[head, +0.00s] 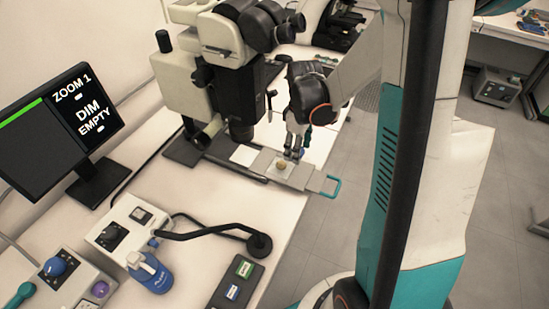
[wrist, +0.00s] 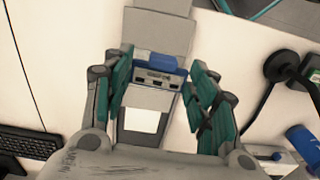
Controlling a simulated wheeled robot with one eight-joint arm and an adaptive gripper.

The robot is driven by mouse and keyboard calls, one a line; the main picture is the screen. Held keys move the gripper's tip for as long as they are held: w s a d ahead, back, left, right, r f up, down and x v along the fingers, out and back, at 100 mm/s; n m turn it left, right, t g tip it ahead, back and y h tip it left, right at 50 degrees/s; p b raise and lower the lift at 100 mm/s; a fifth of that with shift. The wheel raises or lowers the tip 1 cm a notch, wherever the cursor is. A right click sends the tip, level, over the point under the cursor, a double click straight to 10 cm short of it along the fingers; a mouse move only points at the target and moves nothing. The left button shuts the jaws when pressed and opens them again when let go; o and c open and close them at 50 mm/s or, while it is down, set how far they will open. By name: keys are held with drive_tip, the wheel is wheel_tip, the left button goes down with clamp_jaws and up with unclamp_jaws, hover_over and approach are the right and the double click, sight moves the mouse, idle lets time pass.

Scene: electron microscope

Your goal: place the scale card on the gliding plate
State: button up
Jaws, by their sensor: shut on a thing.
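My gripper (head: 294,150) is at the end of my arm, low over the slide at the right of the microscope. In the wrist view its teal-padded fingers (wrist: 160,78) are on either side of a small blue-and-grey block with dark marks, which I take to be the scale card (wrist: 154,63); it is held between them. In the head view a bit of its blue (head: 300,153) shows at the fingertips. The gliding plate (head: 301,177) is a pale grey plate with a teal handle (head: 333,187). I cannot tell whether the card touches the plate.
A small tan round piece (head: 283,165) lies beside my fingertips. The microscope (head: 235,85) stands close at the left. The monitor (head: 70,120) reads "ZOOM 1 DIM EMPTY". A dark tray (head: 217,300) with green and blue blocks and a blue bottle (head: 153,274) stand in front.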

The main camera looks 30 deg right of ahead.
sight(296, 173)
drive_tip(key=shift+w+d+f, duration=0.15)
drive_tip(key=shift+d+f, duration=0.1)
drive_tip(key=shift+d, duration=0.05)
wheel_tip(296, 173, down, 10)
drive_tip(key=b, duration=0.4)
drive_tip(key=shift+r, duration=0.25)
drive_tip(key=shift+f+b, duration=0.25)
drive_tip(key=shift+b, duration=0.05)
drive_tip(key=o, duration=0.8)
drive_tip(key=shift+r, duration=0.1)
drive_tip(key=shift+r, duration=0.1)
wheel_tip(296, 173, up, 12)
drive_tip(key=p, duration=0.5)
drive_tip(key=shift+r, duration=0.1)
